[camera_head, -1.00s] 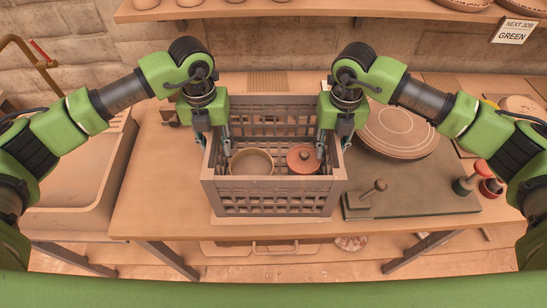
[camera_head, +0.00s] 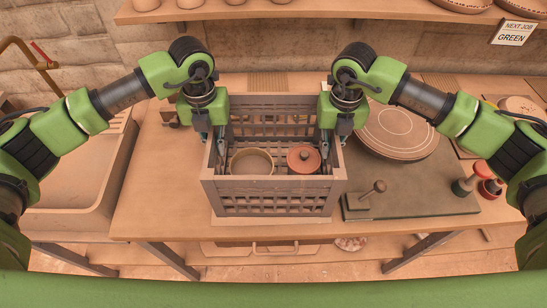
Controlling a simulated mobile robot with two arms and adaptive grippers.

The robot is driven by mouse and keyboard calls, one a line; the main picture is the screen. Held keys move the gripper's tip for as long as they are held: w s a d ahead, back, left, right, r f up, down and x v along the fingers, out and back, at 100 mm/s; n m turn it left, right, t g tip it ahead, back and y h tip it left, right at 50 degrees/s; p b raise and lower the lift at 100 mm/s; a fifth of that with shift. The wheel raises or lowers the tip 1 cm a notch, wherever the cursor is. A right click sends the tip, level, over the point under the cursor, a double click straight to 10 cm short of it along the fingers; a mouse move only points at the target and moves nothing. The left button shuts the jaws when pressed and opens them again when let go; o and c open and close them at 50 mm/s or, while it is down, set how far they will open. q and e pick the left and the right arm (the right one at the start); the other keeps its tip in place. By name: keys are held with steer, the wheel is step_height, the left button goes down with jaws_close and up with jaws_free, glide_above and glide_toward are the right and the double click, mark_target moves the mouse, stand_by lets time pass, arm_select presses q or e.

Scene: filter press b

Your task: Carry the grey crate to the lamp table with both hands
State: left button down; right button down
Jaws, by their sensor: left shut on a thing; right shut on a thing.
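The grey crate (camera_head: 273,186) has slatted walls and is on or just above the wooden workbench (camera_head: 150,205); I cannot tell if it touches. Inside it are a tan round bowl (camera_head: 251,162) at the left and a reddish lidded pot (camera_head: 304,158) at the right. My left gripper (camera_head: 211,145) is shut on the crate's left wall. My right gripper (camera_head: 333,143) is shut on its right wall. The fingertips are partly hidden by the crate walls. I cannot tell which surface, if any, is the lamp table.
To the right are a dark board (camera_head: 425,190) with a small knobbed tool (camera_head: 374,190), a large round disc (camera_head: 397,130) and red-and-green handled items (camera_head: 470,181). A sink-like basin (camera_head: 75,190) is at the left. A shelf (camera_head: 300,10) with pottery runs above the back.

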mark_target(334, 138)
steer(key=shift+r+p, duration=2)
steer(key=shift+r, duration=0.3)
